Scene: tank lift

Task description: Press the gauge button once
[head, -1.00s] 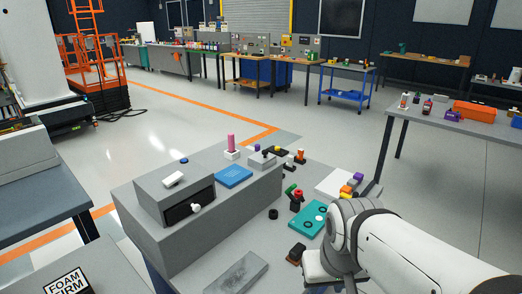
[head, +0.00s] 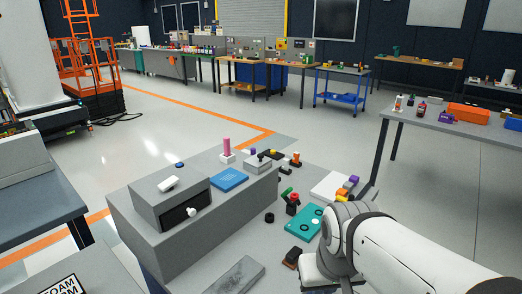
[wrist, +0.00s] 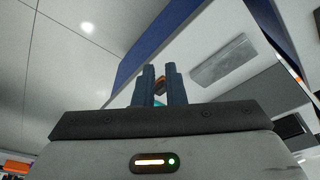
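I cannot tell which part is the gauge button. On the near workbench (head: 228,247), a teal plate with round marks (head: 305,222) lies beside my arm. A small grey box with a dark top knob (head: 258,164) stands farther back. My gripper (wrist: 160,72) shows in the wrist view with two dark fingers upright and a narrow empty gap between them. A small orange-brown thing shows behind the gap, apart from the fingers as far as I can see. In the head view my arm hides the gripper.
A grey drawer box with a white knob (head: 171,204) stands on a raised grey block at the bench's left. A blue pad (head: 229,179) and a pink cylinder (head: 226,146) are near it. A grey slab (head: 236,276) lies in front.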

